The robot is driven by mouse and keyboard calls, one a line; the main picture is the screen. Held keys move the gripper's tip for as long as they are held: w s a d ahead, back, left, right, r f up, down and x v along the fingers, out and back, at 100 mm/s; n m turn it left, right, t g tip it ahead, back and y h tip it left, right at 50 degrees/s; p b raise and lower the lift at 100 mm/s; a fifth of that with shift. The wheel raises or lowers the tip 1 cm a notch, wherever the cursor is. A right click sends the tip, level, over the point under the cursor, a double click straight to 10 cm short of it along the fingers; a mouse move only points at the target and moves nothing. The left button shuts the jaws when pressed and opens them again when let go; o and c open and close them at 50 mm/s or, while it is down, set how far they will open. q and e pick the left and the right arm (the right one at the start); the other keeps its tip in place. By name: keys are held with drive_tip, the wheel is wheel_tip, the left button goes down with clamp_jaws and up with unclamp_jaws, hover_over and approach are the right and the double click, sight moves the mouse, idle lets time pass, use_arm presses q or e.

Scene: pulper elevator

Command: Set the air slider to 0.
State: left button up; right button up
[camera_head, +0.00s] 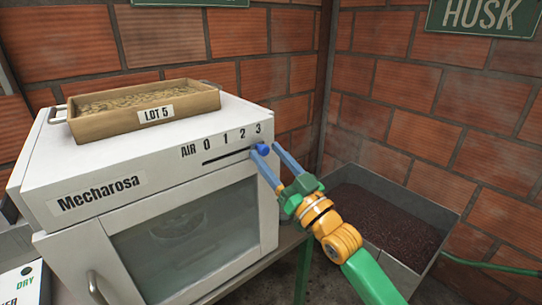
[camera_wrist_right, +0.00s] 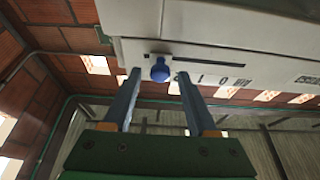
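The air slider is a dark slot (camera_head: 226,157) on the upper front of the white Mecharosa machine (camera_head: 150,150), under the marks AIR 0 1 2 3. Its blue knob (camera_head: 262,149) stands at the right end, by the 3. My right gripper (camera_head: 265,151) is open, with one finger on each side of the knob. In the right wrist view the knob (camera_wrist_right: 160,69) sits between the tips of the open gripper (camera_wrist_right: 158,74), with a gap visible on both sides. My left gripper is not in view.
A wooden tray marked LOT 5 (camera_head: 108,121) lies on top of the machine. A glass door (camera_head: 190,235) is below the slider. A metal bin of dark husk (camera_head: 340,180) stands at the right by the brick wall. A DRY panel (camera_head: 22,285) is at lower left.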

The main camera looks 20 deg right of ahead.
clamp_jaws()
drive_tip(key=shift+f, duration=0.1)
idle(1.1)
